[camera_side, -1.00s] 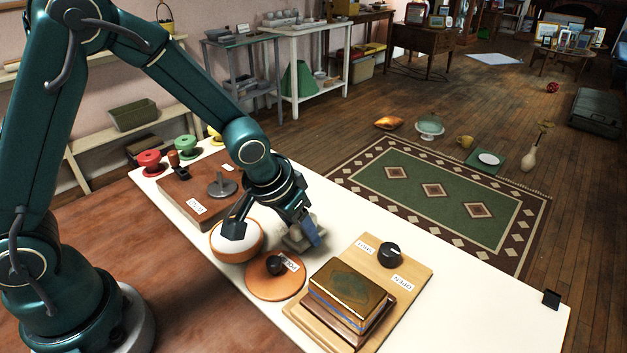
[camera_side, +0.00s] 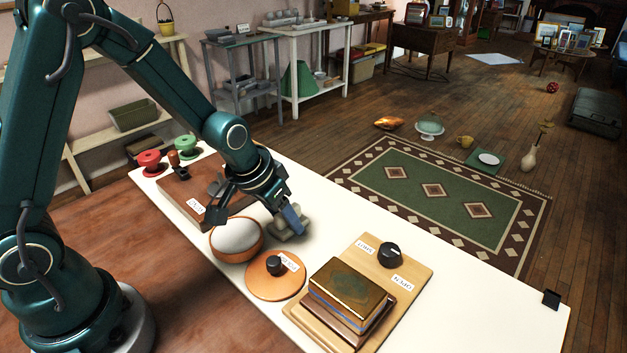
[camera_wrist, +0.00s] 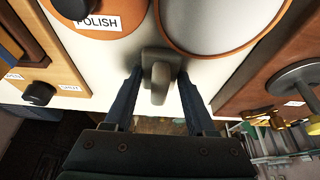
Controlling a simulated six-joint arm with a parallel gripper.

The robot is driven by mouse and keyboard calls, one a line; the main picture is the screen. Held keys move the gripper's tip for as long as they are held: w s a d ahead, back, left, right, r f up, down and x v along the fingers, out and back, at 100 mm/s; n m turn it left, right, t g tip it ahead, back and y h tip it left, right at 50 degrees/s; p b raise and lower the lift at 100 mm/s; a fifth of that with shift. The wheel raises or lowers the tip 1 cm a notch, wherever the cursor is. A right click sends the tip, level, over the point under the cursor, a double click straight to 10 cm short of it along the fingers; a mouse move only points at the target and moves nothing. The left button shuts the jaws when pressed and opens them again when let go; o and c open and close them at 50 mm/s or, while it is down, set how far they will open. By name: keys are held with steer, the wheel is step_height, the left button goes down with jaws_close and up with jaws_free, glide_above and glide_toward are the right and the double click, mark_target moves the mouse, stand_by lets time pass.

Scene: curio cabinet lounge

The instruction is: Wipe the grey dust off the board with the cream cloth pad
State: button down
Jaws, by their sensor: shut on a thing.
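My gripper (camera_side: 285,212) is shut on a grey-beige pad with an upright grip (camera_side: 293,226), which I take for the cream cloth pad. It is low over the white tabletop, just right of an orange bowl with a pale top (camera_side: 236,238); whether its underside touches cannot be told. In the wrist view the pad's grip (camera_wrist: 160,77) is between my fingertips (camera_wrist: 160,72). A brown board (camera_side: 170,188) with a label lies left of the bowl, partly hidden by my arm. A grey disc with a stem (camera_wrist: 298,82) stands on it. I cannot make out any grey dust.
An orange disc labelled POLISH with a black knob (camera_side: 262,288) lies in front of the bowl. A pale wooden board (camera_side: 411,270) holds a gold-topped box (camera_side: 349,286) and a black dial (camera_side: 389,255). Red (camera_side: 150,164) and green (camera_side: 186,148) spools stand behind.

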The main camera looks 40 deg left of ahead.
steer(key=shift+s+r, duration=0.1)
steer(key=shift+r, duration=2.85)
steer(key=shift+r, duration=1.5)
steer(key=c, duration=1)
jaws_free()
jaws_close()
steer(key=shift+s+a+f, duration=0.1)
steer(key=shift+a+f, duration=0.45)
steer(key=shift+f, duration=0.6)
steer(key=shift+w+a+f, duration=0.1)
steer(key=shift+a+f, duration=0.45)
steer(key=shift+f, duration=0.6)
steer(key=shift+s+a+f, duration=0.1)
steer(key=shift+a+f, duration=0.45)
steer(key=shift+f, duration=0.6)
